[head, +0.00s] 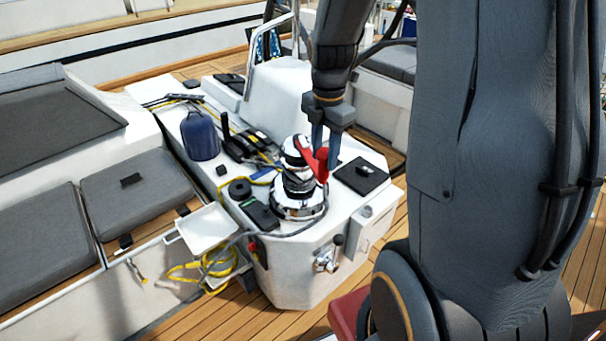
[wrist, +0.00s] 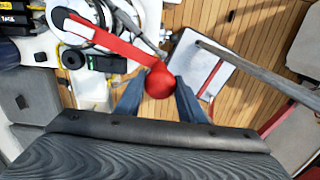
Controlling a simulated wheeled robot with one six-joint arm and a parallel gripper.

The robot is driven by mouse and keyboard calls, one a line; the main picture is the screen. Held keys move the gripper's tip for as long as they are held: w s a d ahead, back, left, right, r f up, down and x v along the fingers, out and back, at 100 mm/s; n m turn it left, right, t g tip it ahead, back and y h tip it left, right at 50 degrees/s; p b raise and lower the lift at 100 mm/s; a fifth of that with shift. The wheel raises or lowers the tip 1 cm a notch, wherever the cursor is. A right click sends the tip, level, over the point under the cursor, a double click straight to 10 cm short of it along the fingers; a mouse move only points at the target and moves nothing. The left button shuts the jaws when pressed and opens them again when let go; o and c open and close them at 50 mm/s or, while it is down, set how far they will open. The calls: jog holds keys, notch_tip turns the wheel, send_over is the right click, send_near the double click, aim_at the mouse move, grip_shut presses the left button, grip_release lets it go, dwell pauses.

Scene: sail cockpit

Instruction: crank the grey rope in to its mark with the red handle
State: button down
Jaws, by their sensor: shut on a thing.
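The red handle (head: 312,160) sits on top of the chrome winch (head: 297,190). Its arm runs from the winch's centre toward the front right. My gripper (head: 325,150) points down over the winch and is shut on the handle's red knob. In the wrist view the round knob (wrist: 160,82) is between my two fingers, and the red arm runs up left to the winch (wrist: 88,22). The grey rope (head: 262,234) wraps the winch drum and leads off to the left along the console. I cannot make out its mark.
The white console (head: 290,262) carries a blue bag (head: 200,136), black gear, yellow line and a black hatch (head: 360,176). A white tray (head: 204,229) is at its left side, near a yellow rope coil (head: 190,272). Grey cushioned benches (head: 135,197) stand left.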

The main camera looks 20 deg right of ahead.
jog(key=shift+f, duration=0.15)
jog(key=d+n, duration=0.2)
jog(key=d, duration=0.2)
jog(key=shift+d, duration=0.15)
jog(key=d+n, duration=0.1)
jog(key=w+d+n, duration=0.1)
jog(key=d, duration=0.1)
jog(key=c, duration=1.1)
grip_release()
jog(key=shift+a, duration=0.1)
jog(key=shift+d, duration=0.2)
